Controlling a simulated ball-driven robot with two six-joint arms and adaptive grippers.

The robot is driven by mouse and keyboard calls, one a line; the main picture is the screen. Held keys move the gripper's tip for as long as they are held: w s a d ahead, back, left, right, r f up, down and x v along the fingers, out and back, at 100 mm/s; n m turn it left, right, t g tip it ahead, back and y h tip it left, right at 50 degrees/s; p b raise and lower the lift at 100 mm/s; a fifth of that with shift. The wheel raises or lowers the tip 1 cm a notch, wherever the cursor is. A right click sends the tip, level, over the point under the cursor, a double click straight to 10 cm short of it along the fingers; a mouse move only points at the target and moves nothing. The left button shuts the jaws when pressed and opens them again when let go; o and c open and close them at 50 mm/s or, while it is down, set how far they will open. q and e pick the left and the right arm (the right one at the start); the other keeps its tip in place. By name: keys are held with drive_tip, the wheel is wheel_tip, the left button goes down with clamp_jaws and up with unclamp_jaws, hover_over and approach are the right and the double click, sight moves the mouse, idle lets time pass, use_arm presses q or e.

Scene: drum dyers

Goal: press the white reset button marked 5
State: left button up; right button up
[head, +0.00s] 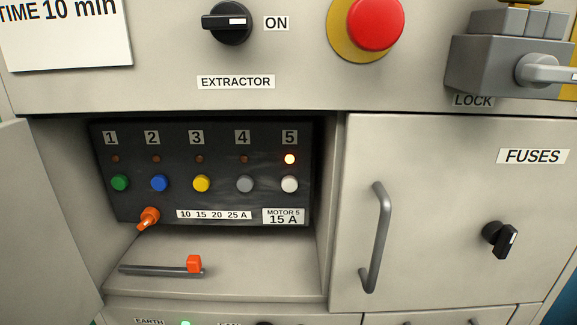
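The white reset button (290,184) is at the right end of a row of coloured buttons on a black panel inside an open recess. The label 5 (289,137) is above it, and a lamp (289,159) between them is lit. A plate below reads MOTOR 5, 15 A (284,216). The buttons under 1 to 4 are green (120,183), blue (159,183), yellow (201,184) and grey (245,184), with dark lamps. Neither of my grippers is in view.
An orange pointer knob (149,218) is at the panel's lower left. A dark bar with an orange block (194,264) lies on the recess floor. An open door (45,220) stands left; the FUSES door (440,215) with a handle is right. A red mushroom button (375,22) is above.

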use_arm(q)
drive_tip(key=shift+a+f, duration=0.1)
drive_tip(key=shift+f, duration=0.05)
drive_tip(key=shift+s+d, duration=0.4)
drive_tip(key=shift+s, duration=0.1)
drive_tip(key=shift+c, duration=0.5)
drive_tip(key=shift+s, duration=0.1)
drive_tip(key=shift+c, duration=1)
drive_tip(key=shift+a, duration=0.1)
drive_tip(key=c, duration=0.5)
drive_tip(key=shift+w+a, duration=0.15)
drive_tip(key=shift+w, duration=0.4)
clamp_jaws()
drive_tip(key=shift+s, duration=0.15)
